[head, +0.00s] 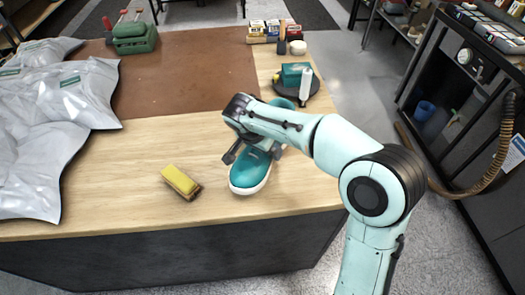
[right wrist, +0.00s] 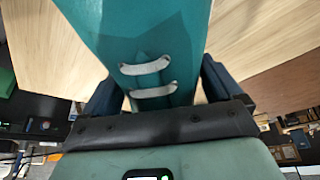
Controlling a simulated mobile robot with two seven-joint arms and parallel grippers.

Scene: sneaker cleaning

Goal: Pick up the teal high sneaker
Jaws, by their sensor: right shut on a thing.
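The teal high sneaker (head: 250,178) with a white sole is at the front of the wooden table, its toe toward the front edge. My right gripper (head: 253,155) comes down over it from above and hides its middle. In the right wrist view the teal upper (right wrist: 150,40) with two white laces fills the space between the dark fingers (right wrist: 158,88), which are shut on it. I cannot tell whether its sole touches the table. My left gripper is not in view.
A yellow-topped brush (head: 181,182) lies left of the sneaker. Silvery bags (head: 75,95) cover the table's left side. A brown mat (head: 190,75) lies behind. A dark round tray (head: 311,88) holding a teal box and white bottle stands beyond my arm. Bare wood lies around the brush.

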